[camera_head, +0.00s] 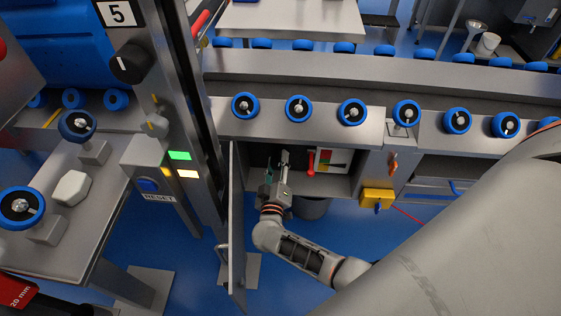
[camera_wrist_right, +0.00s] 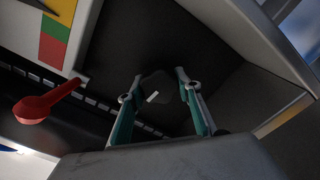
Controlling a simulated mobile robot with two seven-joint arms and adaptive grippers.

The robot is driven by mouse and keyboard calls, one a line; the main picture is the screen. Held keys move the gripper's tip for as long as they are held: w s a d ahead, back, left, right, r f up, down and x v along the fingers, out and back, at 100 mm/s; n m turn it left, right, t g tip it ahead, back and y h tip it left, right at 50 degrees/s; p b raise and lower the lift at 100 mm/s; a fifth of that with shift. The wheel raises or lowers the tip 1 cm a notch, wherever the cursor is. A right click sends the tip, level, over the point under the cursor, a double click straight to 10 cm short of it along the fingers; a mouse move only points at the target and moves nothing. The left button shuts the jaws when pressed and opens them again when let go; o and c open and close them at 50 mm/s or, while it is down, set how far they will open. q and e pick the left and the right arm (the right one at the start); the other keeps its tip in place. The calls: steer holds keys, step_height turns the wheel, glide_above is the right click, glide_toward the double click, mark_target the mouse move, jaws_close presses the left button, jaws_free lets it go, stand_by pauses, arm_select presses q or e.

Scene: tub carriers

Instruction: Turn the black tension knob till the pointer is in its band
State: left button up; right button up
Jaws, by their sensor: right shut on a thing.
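The black tension knob (camera_wrist_right: 158,88) has a white mark and sits inside an open cabinet, between the fingers of my right gripper in the right wrist view (camera_wrist_right: 160,92). My right gripper (camera_head: 284,160) is shut on it; in the head view it reaches into the cabinet and hides the knob. The gauge (camera_head: 326,160) is right of the gripper in the head view. In the wrist view its coloured bands (camera_wrist_right: 54,33) are red, green and yellow, cut by the top edge. My left gripper is not seen.
A red lever (camera_head: 310,164) stands beside the gauge, close to my right gripper; it also shows in the wrist view (camera_wrist_right: 45,102). The open cabinet door (camera_head: 236,220) stands left of my forearm. A conveyor with several blue wheels (camera_head: 298,109) runs above. Another black knob (camera_head: 131,62) is upper left.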

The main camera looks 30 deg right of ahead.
steer(key=shift+w+r+m, duration=0.1)
steer(key=shift+r+m, duration=0.25)
steer(key=shift+m, duration=0.05)
steer(key=shift+f+m+p, duration=0.2)
steer(key=shift+m+p, duration=0.25)
steer(key=shift+m, duration=0.45)
steer(key=shift+f+m, duration=0.15)
steer(key=shift+m, duration=0.65)
steer(key=m, duration=0.3)
steer(key=shift+s+d+m, duration=0.1)
steer(key=shift+s+m, duration=0.1)
steer(key=shift+m, duration=0.2)
steer(key=m, duration=0.3)
steer(key=shift+m, duration=0.3)
steer(key=m, duration=0.3)
steer(key=shift+d+b, duration=0.15)
steer(key=shift+b, duration=0.25)
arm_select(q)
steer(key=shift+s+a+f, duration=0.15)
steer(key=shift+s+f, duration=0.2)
arm_select(e)
steer(key=shift+m, duration=0.5)
